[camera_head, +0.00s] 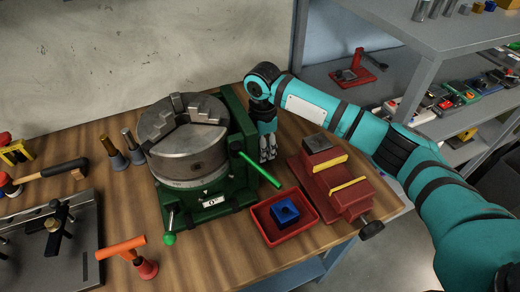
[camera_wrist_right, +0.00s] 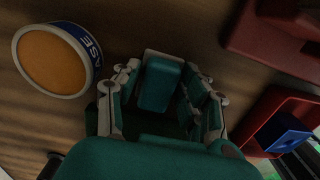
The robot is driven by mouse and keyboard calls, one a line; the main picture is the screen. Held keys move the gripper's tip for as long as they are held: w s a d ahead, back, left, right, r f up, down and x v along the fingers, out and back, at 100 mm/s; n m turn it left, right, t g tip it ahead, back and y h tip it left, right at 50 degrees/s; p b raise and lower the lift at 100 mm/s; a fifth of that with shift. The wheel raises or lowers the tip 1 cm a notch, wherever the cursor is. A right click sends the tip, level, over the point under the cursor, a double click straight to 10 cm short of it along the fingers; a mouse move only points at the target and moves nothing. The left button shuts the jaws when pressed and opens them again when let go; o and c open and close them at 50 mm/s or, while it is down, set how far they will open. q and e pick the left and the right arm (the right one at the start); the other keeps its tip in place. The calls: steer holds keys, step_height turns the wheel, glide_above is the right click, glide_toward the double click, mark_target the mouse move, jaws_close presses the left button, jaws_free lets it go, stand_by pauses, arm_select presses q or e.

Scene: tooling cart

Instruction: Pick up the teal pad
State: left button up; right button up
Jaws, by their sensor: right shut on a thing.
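My right gripper (camera_head: 268,152) points down at the back of the bench, between the green-based chuck and the red vise. In the right wrist view, its fingers (camera_wrist_right: 165,95) stand on both sides of a teal block (camera_wrist_right: 160,85), the teal pad, and are shut on it. The pad's lower part is hidden by the gripper's own body. In the head view I cannot make out the pad apart from the teal gripper. My left gripper is not in view.
A round tin (camera_wrist_right: 55,60) with an orange top is beside the gripper. The chuck (camera_head: 187,140) with a green handle is left, the red vise (camera_head: 350,195) right. A red tray (camera_head: 268,233) holding a blue block (camera_head: 285,211) is in front. Shelves (camera_head: 440,40) stand right.

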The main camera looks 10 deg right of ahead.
steer(key=shift+r, duration=0.15)
step_height(320, 180, up, 18)
steer(key=b, duration=0.1)
stand_by(0.4)
